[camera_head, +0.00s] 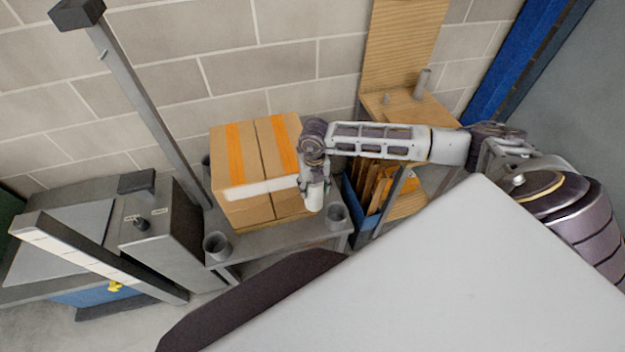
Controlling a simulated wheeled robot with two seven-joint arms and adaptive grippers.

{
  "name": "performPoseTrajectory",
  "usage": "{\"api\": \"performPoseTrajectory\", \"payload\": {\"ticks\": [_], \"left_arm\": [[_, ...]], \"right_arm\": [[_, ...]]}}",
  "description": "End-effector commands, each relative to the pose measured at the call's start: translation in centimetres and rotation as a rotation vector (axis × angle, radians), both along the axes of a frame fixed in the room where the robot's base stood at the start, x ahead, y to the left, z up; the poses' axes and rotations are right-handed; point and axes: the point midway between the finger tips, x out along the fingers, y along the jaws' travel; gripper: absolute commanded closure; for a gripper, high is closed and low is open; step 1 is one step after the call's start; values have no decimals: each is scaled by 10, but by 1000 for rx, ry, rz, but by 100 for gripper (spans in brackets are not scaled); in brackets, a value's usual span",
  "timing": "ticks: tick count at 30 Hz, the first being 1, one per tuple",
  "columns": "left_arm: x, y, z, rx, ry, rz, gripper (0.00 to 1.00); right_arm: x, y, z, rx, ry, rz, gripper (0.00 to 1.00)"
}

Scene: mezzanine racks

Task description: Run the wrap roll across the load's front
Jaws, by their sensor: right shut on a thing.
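The load, cardboard boxes (245,160) with orange tape, stands on a grey stand (275,240) against the wall. A pale white strip of wrap (247,190) runs across the load's front, from its left side to my right gripper. My right gripper (313,172) is at the load's front right edge, with its arm coming in from the right. It is shut on the wrap roll (316,197), a small white upright cylinder. The gripper hides part of the load's right edge and the roll's upper end. My left gripper is out of view.
Grey cups (217,245) sit at the stand's corners. A slanted post (145,100) rises at left beside a grey machine (160,235). A wooden shelf (405,107) and a blue bin (362,212) of brown envelopes stand to the right.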

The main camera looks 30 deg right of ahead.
Motion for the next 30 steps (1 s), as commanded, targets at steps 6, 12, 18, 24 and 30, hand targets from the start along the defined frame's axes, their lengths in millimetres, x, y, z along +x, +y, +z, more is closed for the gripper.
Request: {"api": "performPoseTrajectory", "payload": {"ticks": [6, 12, 18, 24, 30], "left_arm": [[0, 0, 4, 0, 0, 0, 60], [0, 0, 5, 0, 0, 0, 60], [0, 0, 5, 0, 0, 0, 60], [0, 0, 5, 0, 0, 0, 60], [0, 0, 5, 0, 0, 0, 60]], "right_arm": [[-12, 3, 1, 1, -1, 0, 65], [-17, 5, 1, 1, -1, 0, 65], [-17, 5, 1, 1, -1, 0, 65], [-17, 5, 1, 1, -1, 0, 65], [-17, 5, 1, 1, -1, 0, 65]]}}
